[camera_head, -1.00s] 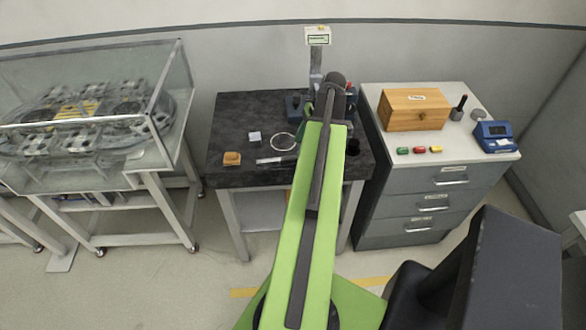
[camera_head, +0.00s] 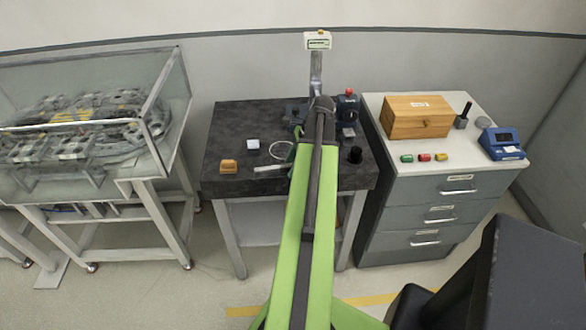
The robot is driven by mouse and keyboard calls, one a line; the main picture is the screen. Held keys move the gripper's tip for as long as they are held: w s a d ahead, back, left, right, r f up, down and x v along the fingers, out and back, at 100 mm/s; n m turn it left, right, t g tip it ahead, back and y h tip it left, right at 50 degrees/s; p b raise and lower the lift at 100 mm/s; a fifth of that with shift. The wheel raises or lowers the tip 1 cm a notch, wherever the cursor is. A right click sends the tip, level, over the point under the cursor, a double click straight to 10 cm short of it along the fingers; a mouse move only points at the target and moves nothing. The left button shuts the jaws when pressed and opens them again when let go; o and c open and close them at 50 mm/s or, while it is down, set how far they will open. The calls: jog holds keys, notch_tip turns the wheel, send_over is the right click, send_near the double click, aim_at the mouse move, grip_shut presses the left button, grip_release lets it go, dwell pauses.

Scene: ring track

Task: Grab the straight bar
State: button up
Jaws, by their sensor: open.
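The straight bar (camera_head: 270,168) is a thin, pale, metallic strip lying flat on the dark tabletop (camera_head: 235,125), near its front edge. Its right end runs up to my green arm in the picture and may be partly hidden by it. My gripper (camera_head: 293,153) is mostly hidden behind my arm; only a small dark part shows at the arm's left side, near the bar's right end. It is open, and the bar lies apart on the table. Whether the fingers touch the bar cannot be seen.
A stand with a display (camera_head: 317,41) rises behind. A drawer cabinet (camera_head: 440,185) is right, a glass-cased track (camera_head: 90,120) left.

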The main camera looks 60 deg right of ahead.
jog(key=shift+f, duration=0.15)
jog(key=shift+c, duration=0.5)
grip_shut()
dwell(0.8)
